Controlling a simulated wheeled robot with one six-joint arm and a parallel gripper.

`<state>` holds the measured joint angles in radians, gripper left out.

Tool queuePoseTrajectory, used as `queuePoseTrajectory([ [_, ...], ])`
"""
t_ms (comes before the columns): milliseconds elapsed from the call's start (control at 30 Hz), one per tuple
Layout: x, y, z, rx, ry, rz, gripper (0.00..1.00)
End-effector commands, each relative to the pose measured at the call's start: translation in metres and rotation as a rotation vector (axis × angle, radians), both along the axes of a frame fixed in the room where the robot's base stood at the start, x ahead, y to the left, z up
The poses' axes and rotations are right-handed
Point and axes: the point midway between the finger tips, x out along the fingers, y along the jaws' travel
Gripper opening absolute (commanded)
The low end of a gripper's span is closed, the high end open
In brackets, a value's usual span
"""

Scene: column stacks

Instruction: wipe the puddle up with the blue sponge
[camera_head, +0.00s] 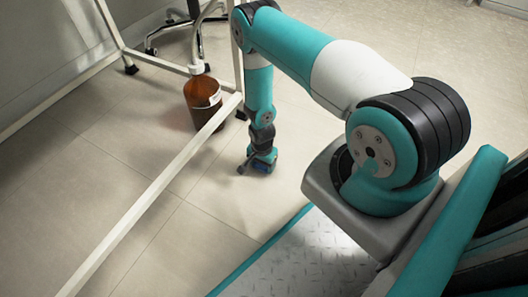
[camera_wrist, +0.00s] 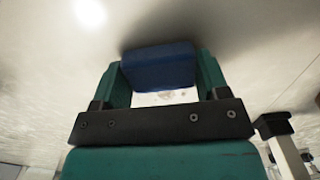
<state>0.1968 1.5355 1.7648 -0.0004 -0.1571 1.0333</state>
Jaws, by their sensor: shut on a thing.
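The blue sponge (camera_wrist: 158,66) is between the two teal fingers of my gripper (camera_wrist: 160,80) in the wrist view. The fingers are shut on its sides. In the head view my gripper (camera_head: 262,160) points down close to the floor, and only a little of the sponge shows there. I cannot tell whether the sponge touches the floor. I see no clear outline of the puddle in either view. A pale patch with brownish specks shows between the sponge and the gripper's palm in the wrist view, but I cannot tell what it is.
A white metal frame (camera_head: 160,185) has a low bar between my gripper and the left side. A wheeled chair base (camera_head: 172,32) stands behind.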

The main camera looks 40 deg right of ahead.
Motion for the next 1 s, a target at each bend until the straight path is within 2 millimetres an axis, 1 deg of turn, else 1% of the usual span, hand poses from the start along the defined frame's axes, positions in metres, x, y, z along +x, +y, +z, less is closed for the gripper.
queuePoseTrajectory([
  [33, 0.001, -0.001, 0.021, -0.001, -0.003, -0.002, 0.49],
  [167, 0.000, -0.002, 0.030, -0.001, -0.001, -0.004, 0.49],
  [600, 0.000, -0.003, 0.070, -0.001, -0.001, -0.004, 0.49],
  [733, 0.000, -0.003, 0.077, -0.001, -0.001, -0.003, 0.49],
  [1000, 0.000, -0.003, 0.076, -0.001, -0.001, -0.004, 0.49],
])
